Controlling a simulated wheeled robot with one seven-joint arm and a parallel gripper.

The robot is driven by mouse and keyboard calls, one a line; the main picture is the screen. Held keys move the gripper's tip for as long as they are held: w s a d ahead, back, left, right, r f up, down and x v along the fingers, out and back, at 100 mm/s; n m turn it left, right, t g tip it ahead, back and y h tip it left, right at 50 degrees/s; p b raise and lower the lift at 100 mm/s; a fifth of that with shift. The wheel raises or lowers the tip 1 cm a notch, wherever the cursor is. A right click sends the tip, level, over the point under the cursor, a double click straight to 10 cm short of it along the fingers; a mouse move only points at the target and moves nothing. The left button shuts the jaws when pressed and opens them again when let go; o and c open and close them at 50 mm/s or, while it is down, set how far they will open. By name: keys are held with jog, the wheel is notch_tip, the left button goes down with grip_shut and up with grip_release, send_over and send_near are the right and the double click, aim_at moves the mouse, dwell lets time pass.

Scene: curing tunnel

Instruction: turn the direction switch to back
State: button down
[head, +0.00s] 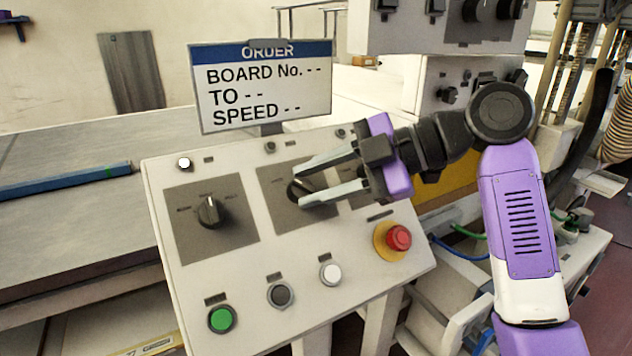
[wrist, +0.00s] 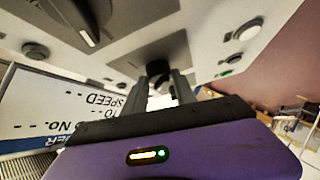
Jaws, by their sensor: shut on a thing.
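The slanted control panel (head: 240,300) carries dark rotary switches on grey plates. A third plate at the right is mostly hidden by my gripper. The switch labels are too small to read.
A red emergency button (head: 398,238) sits at the panel's right. A green button (head: 221,318), a black button (head: 280,294) and a white button (head: 331,273) line the lower edge. An order sign (head: 262,88) stands behind the panel, its values showing only dashes.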

dwell(0.4)
jog(key=c, duration=1)
grip_release()
jog(key=v, duration=0.7)
jog(key=shift+d, duration=0.3)
jog(key=shift+r, duration=0.15)
